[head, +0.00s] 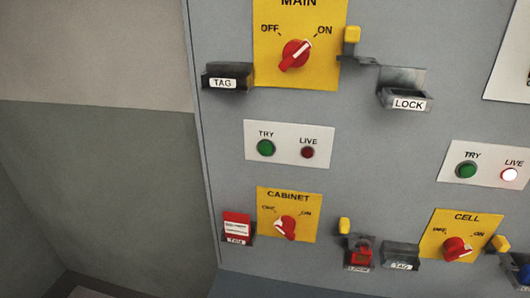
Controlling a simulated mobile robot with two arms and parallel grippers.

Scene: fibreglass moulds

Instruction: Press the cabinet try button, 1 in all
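A white plate (255,157) sits on the grey panel directly above the yellow CABINET switch plate (265,237). It carries a green TRY button (265,148) on the left and a dark red, unlit LIVE lamp (307,152) on the right. The button is unobstructed. The red CABINET knob (288,226) has its white mark toward the upper left, on the OFF side. Neither of my grippers is in view.
The MAIN knob (295,54) points toward ON. At right, another green TRY button (466,171) has a lit LIVE lamp (509,175), above the CELL knob (456,248). TAG and LOCK holders jut from the panel. A red tag (236,222) and red lock (360,250) flank the CABINET switch.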

